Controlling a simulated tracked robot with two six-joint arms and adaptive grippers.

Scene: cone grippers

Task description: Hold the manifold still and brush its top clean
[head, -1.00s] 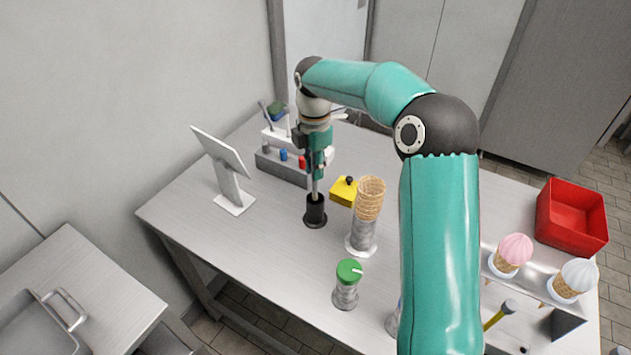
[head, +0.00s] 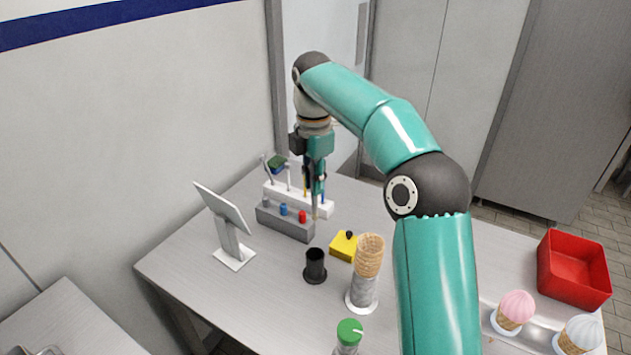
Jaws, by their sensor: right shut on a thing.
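The manifold looks to be the grey block (head: 290,226) with small grey, blue and red fittings on top, lying at the back left of the table. My right gripper (head: 316,188) is above and just right of its right end. It is shut on a slim brush (head: 315,207), whose pale lower part hangs down from the fingers. I cannot tell whether the brush tip touches the block. A black cup (head: 315,264) stands apart in front of it and looks empty. My left gripper is out of view.
A white tool rack (head: 318,208) stands right behind the block. A tablet stand (head: 229,232) is at left. A yellow block (head: 343,245), a stack of cones (head: 368,258) and a green-lidded shaker (head: 349,332) stand in front. A red bin (head: 573,268) is at right.

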